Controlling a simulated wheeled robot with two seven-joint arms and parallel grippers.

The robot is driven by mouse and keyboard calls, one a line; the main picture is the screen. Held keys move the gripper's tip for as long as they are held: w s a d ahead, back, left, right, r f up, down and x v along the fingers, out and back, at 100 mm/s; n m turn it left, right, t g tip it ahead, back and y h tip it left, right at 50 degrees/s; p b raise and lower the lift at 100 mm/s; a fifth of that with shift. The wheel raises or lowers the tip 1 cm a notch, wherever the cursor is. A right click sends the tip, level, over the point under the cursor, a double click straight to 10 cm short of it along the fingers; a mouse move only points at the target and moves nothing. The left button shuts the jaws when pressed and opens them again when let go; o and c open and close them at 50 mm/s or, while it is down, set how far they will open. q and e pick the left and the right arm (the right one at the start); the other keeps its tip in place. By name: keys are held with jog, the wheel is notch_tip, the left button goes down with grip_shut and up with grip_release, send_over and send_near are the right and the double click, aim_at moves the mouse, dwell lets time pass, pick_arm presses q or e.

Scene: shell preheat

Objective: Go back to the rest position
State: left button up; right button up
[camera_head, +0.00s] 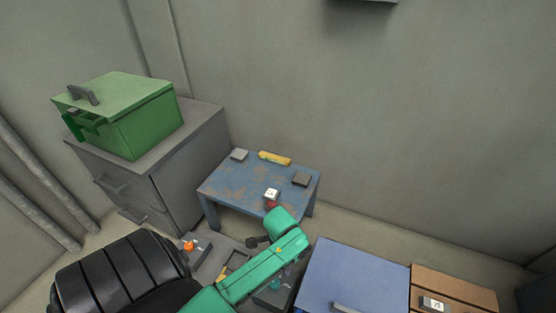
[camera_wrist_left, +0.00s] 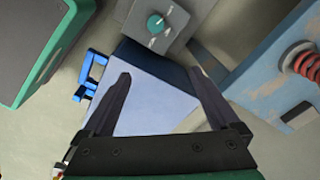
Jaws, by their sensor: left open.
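My left arm, green, reaches in from the lower left in the head view and ends in front of the blue worn table (camera_head: 222,188). Its fingers are not clear there. In the left wrist view my left gripper (camera_wrist_left: 158,78) is open, with two dark fingers spread apart and nothing between them. A pale blue surface (camera_wrist_left: 150,105) lies beyond the fingers, with a gap I cannot judge. My right gripper is in neither view.
A grey box with a teal knob (camera_wrist_left: 155,22) lies beyond the fingertips. The worn table carries a red spring (camera_wrist_left: 303,62). A green box (camera_head: 130,120) sits on a grey cabinet (camera_head: 200,150). A blue cabinet (camera_head: 350,275) and brown box (camera_head: 460,285) stand at lower right.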

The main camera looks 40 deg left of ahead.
pick_arm(q)
jog(key=s+d+r+n+h, duration=0.1)
jog(key=s+d+r+n, duration=0.1)
jog(key=s+d+n, duration=0.3)
jog(key=s, duration=0.2)
jog(key=shift+s+r+t, duration=0.25)
jog(key=shift+s+t, duration=0.15)
